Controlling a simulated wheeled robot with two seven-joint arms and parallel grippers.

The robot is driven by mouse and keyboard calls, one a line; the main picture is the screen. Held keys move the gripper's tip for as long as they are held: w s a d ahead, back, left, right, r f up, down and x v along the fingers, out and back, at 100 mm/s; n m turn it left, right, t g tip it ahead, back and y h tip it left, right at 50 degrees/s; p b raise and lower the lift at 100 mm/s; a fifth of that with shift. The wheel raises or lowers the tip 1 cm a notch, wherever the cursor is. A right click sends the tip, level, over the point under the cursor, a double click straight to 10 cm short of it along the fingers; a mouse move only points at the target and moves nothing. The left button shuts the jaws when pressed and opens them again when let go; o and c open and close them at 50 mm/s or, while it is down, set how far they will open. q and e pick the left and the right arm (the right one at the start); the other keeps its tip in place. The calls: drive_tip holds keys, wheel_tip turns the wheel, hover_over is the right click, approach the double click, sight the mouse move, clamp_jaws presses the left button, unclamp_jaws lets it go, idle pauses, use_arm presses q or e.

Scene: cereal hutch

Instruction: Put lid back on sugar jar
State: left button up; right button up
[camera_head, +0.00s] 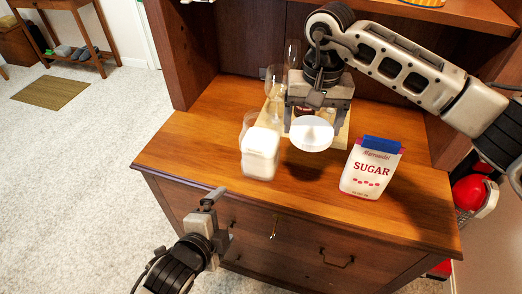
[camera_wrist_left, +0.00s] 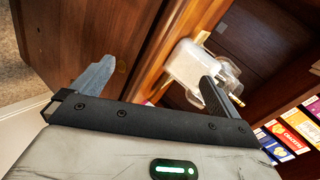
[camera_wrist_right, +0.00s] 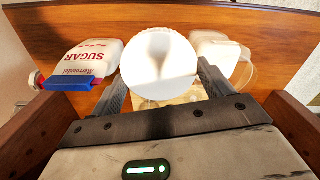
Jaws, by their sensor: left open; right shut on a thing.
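The sugar jar (camera_head: 260,155), a squarish, mostly white jar, stands on the wooden counter left of centre. It also shows in the right wrist view (camera_wrist_right: 214,52) and in the left wrist view (camera_wrist_left: 186,66). The round white lid (camera_head: 311,134) is between the fingers of my right gripper (camera_head: 316,120), right of the jar and apart from it. In the right wrist view the lid (camera_wrist_right: 159,64) faces the camera broadside between the fingertips (camera_wrist_right: 163,85). My left gripper (camera_head: 222,214) is open and empty in front of the counter's front edge.
A white sugar bag (camera_head: 370,169) with a blue top stands right of the lid. Clear glasses (camera_head: 275,80) and a pale board (camera_head: 341,138) are behind the lid. Hutch walls and a shelf (camera_head: 455,10) bound the counter. The front strip of counter (camera_head: 300,215) is clear.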

sight(261, 140)
use_arm(q)
drive_tip(key=w+d+r+m+t, duration=0.1)
drive_tip(key=w+r+m, duration=0.3)
drive_tip(key=m, duration=0.6)
drive_tip(key=w+d+r+m+t, duration=0.1)
drive_tip(key=w+d+r+m, duration=0.3)
drive_tip(key=m, duration=0.7)
drive_tip(key=shift+r+p, duration=0.3)
drive_tip(key=shift+r, duration=0.45)
use_arm(e)
drive_tip(key=w+a+r+m, duration=0.1)
drive_tip(key=w+a+r, duration=0.4)
drive_tip(key=a, duration=0.5)
drive_tip(key=shift+w, duration=1.15)
use_arm(q)
drive_tip(key=shift+w, duration=0.1)
use_arm(e)
drive_tip(key=shift+a, duration=0.1)
use_arm(q)
drive_tip(key=x, duration=1.2)
drive_tip(key=shift+d, duration=0.1)
drive_tip(key=c, duration=1.2)
drive_tip(key=shift+c, duration=0.2)
use_arm(e)
drive_tip(key=shift+f, duration=2.45)
drive_tip(key=shift+f, duration=0.1)
